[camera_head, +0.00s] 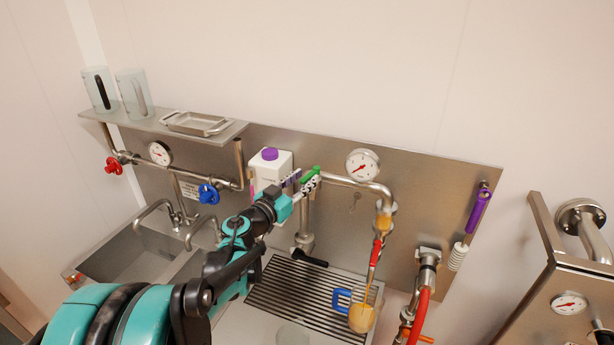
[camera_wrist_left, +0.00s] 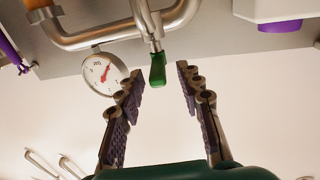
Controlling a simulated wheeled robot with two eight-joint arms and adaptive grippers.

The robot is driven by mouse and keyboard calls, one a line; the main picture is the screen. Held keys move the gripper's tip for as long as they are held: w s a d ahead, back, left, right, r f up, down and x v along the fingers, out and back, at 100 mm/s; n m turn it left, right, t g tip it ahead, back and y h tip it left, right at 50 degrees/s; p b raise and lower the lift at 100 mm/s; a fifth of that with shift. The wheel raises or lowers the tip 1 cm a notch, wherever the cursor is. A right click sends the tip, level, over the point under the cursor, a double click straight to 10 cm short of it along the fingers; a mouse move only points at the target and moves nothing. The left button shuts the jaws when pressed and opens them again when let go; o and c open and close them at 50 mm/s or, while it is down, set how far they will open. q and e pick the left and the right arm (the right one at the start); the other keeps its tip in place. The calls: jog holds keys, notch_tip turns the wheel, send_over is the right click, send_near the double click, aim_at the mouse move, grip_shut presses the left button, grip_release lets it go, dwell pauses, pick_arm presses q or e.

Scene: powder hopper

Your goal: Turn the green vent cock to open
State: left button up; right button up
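The green vent cock (camera_head: 311,173) is a small green lever on the steel pipe beside the white container. It also shows in the left wrist view (camera_wrist_left: 157,70), hanging from its metal stem. My left gripper (camera_head: 301,183) is at the cock, with its dark purple-padded fingers apart. In the left wrist view my left gripper (camera_wrist_left: 160,84) has one finger on each side of the lever's free end, with a gap on both sides. Its fingers partly hide the cock in the head view. My right gripper is not in view.
A pressure gauge (camera_head: 362,165) and curved pipe stand right of the cock. The white container (camera_head: 268,168) with purple cap is close on the left. Below are a red-handled outlet (camera_head: 376,252), a blue-handled jug (camera_head: 361,318) and a drain grate (camera_head: 290,292).

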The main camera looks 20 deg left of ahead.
pick_arm(q)
jog(key=shift+w+d, duration=0.15)
jog(key=shift+w, duration=0.75)
jog(key=shift+s, duration=0.1)
grip_shut()
